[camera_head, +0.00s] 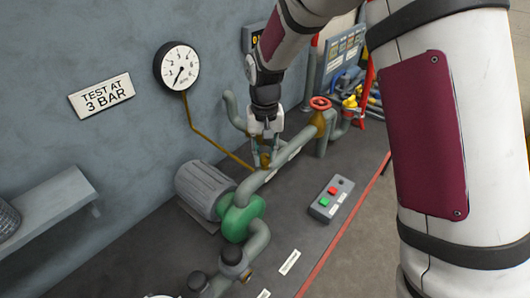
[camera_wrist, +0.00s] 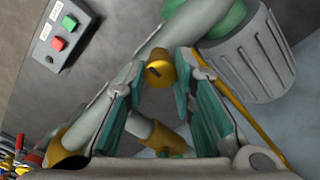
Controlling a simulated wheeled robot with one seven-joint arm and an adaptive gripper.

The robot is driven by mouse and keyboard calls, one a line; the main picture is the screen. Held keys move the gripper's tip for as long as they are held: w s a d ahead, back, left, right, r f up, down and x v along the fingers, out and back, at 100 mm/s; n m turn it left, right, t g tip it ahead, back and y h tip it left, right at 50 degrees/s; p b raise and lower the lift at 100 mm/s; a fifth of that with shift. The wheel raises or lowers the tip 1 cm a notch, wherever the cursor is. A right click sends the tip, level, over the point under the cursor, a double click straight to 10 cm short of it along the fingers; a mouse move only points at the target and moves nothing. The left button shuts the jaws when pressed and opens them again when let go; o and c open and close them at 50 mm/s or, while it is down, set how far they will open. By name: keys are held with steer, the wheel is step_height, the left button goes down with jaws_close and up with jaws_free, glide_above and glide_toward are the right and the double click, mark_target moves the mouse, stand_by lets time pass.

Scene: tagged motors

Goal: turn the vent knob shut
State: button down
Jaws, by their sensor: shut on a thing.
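The vent knob is a small brass cylinder with a dark slot on its face; it shows in the wrist view (camera_wrist: 158,73) between my fingertips. It sits beside the grey-green pipe (camera_head: 290,147). My gripper (camera_head: 262,153) comes down from above at the pipe, behind the green pump. In the wrist view my gripper (camera_wrist: 160,72) has its two teal fingers closed on the sides of the knob. In the head view the fingers largely hide the knob.
A green pump (camera_head: 240,218) with a grey motor (camera_head: 205,190) stands in front. A red handwheel valve (camera_head: 320,103) is right of my gripper. A button box (camera_head: 331,198) lies on the bench. A gauge (camera_head: 177,66) and a "TEST AT 3 BAR" sign (camera_head: 101,95) are on the wall.

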mark_target(264, 156)
steer(key=c, duration=1.3)
jaws_free()
step_height(264, 156, up, 12)
